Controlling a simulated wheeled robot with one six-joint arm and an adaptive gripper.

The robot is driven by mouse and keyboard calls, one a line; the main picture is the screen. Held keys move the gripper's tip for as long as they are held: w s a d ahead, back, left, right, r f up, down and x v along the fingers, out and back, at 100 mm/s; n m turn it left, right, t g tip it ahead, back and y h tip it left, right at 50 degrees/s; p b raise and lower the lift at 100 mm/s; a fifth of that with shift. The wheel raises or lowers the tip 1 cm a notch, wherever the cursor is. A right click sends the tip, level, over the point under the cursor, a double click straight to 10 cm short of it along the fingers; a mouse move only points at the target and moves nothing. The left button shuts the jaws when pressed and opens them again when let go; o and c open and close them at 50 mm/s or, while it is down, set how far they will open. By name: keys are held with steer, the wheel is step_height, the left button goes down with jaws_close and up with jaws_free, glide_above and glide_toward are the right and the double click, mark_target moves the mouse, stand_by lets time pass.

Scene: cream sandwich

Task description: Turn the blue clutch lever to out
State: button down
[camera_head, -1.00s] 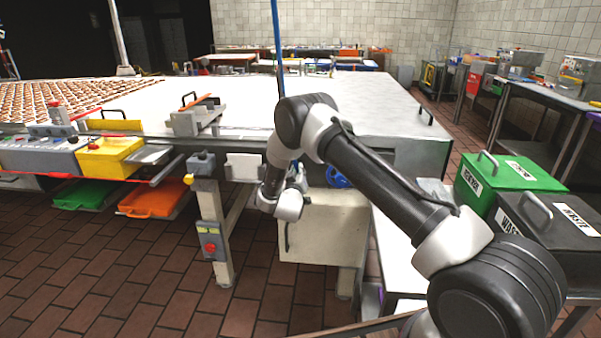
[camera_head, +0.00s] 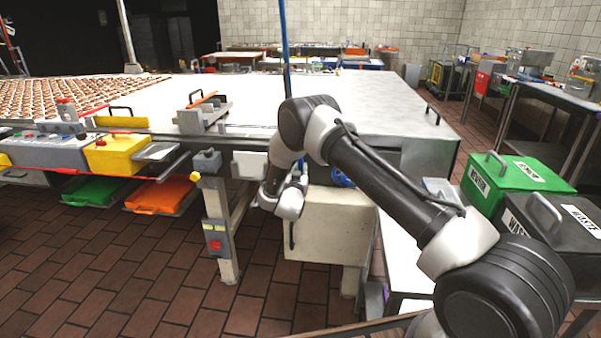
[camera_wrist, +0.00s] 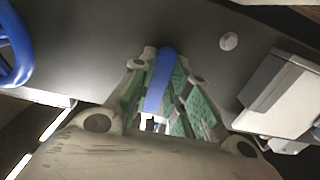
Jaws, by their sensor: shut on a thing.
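The blue clutch lever (camera_wrist: 160,82) shows in the wrist view as a flat blue bar between my two fingers. My gripper (camera_wrist: 166,62), with green inner pads, is shut on it, in front of a dark grey panel (camera_wrist: 205,60). In the head view my wrist (camera_head: 285,198) is at the front of the long table, above a cream box. My fingertips are hidden there, and the lever cannot be made out clearly. No "out" marking is readable.
A blue handwheel (camera_wrist: 14,45) is at the left of the wrist view, and a pale box (camera_wrist: 280,95) at the right. In the head view, the cream box (camera_head: 330,228) is below my wrist. Green (camera_head: 510,180) and black (camera_head: 548,215) bins stand at the right.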

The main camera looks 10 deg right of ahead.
steer(key=c, duration=1.4)
jaws_free()
steer(key=shift+o, duration=0.2)
steer(key=v, duration=1.2)
